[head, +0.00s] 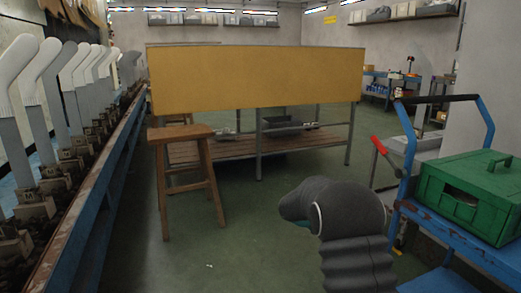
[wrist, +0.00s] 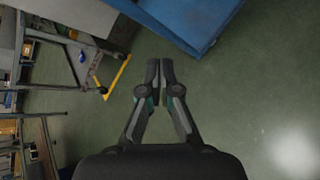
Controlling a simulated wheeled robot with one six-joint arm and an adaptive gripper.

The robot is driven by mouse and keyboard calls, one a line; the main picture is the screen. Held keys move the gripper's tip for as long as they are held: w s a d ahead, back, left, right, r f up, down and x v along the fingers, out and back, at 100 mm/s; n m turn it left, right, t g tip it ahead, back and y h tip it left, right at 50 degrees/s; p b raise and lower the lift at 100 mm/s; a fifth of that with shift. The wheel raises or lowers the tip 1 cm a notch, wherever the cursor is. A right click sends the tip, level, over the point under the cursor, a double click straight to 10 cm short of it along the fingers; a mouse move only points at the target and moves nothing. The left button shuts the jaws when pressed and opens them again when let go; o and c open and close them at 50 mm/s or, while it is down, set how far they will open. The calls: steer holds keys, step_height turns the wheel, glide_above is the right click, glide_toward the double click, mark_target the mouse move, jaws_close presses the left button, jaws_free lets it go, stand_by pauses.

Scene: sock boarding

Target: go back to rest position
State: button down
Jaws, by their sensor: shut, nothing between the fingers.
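My gripper (wrist: 160,75) shows in the wrist view with its two dark fingers close together at the tips and nothing between them. It hangs over bare green floor, with a blue cart edge beyond it at the top. In the head view my dark grey arm stands at the lower middle right, and my gripper is hidden there.
A row of sock boards (head: 35,95), some with white socks, lines the left on a blue-edged bench (head: 95,205). A wooden stool (head: 185,150) stands before a yellow-panelled table (head: 255,78). A green box (head: 465,195) sits on a blue cart (head: 445,240) at right. Floor between is clear.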

steer(key=s+a+r+m+y+p, duration=0.1)
steer(key=s+a+r+m+y, duration=0.25)
steer(key=s, duration=0.65)
steer(key=s+a+r+m+t+y+p, duration=0.1)
steer(key=s+a+r+m+y, duration=0.25)
steer(key=s, duration=0.75)
steer(key=s+a+r+m+y+p, duration=0.1)
steer(key=s+a+r+m+y, duration=0.2)
steer(key=s, duration=0.7)
steer(key=s+a+r+t+y+p, duration=0.1)
steer(key=s+r+t, duration=0.2)
steer(key=s+r, duration=0.4)
steer(key=shift+s+a+r+t+p, duration=0.3)
steer(key=shift+s+a+t+p, duration=0.05)
steer(key=shift+s+t+p, duration=0.05)
steer(key=shift+d, duration=0.1)
